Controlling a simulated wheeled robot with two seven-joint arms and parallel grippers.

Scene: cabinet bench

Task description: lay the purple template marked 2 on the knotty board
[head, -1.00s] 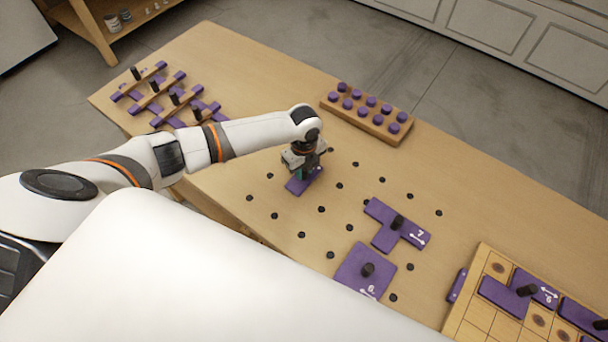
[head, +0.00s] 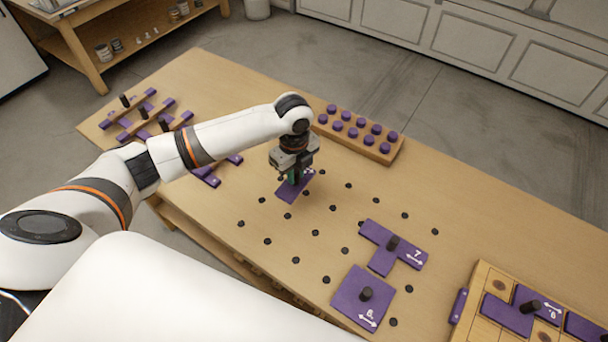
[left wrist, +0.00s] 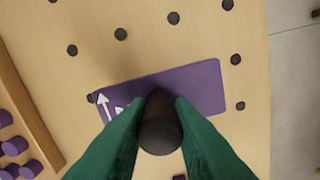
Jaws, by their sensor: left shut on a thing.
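My left gripper (head: 292,178) is shut on the black knob (left wrist: 159,124) of a flat purple template (head: 290,190). In the left wrist view the template (left wrist: 195,85) is a rectangular plate with white arrow marks at its left end; I cannot read its number. It appears held just above the bench, over the black pegs. The knotty board (head: 487,330), a light squared board with dark knots, is at the lower right of the head view, partly cut off. It bears several purple templates, one marked 6 (head: 549,309). My right gripper is not in view.
A small purple piece (head: 458,306) stands by the board's left edge. The right rear bench is clear.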

